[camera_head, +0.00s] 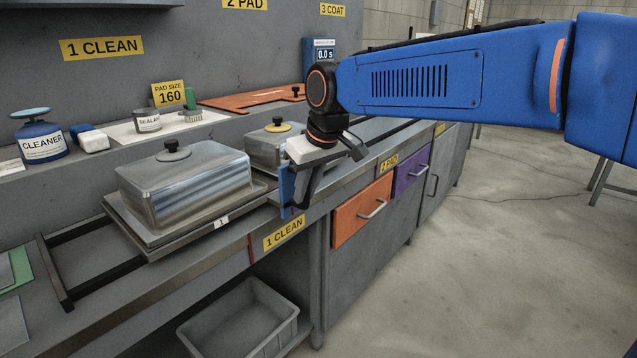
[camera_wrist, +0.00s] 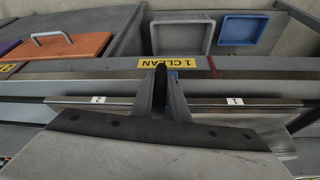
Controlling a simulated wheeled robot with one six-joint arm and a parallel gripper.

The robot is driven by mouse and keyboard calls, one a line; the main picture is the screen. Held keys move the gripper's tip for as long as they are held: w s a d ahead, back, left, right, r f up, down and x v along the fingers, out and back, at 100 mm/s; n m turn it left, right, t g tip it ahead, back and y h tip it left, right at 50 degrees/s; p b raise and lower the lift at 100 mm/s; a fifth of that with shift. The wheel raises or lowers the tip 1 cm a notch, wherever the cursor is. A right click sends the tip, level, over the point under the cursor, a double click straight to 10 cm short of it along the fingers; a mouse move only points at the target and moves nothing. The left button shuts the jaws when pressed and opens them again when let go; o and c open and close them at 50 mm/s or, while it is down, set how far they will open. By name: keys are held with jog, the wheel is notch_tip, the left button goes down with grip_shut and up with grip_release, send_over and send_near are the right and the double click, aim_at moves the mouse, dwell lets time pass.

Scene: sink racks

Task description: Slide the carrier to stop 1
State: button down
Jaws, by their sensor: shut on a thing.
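The carrier is a long grey slide on dark rails (camera_head: 62,272) along the counter. Its plate labelled 1 (camera_head: 158,240) bears a metal box with a black-knobbed lid (camera_head: 185,185). A blue upright handle (camera_head: 286,190) stands at the front edge, between plates 1 and 2. My gripper (camera_head: 305,185) points down and is shut on this handle; in the wrist view, its dark fingers (camera_wrist: 160,95) hide most of it. The yellow "1 CLEAN" label (camera_head: 284,234) is just below the handle.
A red mark (camera_head: 250,248) is on the counter front, left of the "1 CLEAN" label. The "2 PAD" label (camera_head: 389,162) is farther right. The rails are bare at the left. A cleaner bottle (camera_head: 40,142) and sealant jar (camera_head: 148,121) stand behind. A grey bin (camera_head: 240,325) is below.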

jog(key=s+a, duration=0.7)
jog(key=s, duration=0.2)
jog(key=shift+s+a, duration=0.25)
jog(key=shift+s, duration=0.05)
jog(key=c, duration=1.7)
grip_release()
jog(key=shift+s+a, duration=0.1)
jog(key=shift+s, duration=0.05)
jog(key=v, duration=1.7)
jog(key=shift+r, duration=0.25)
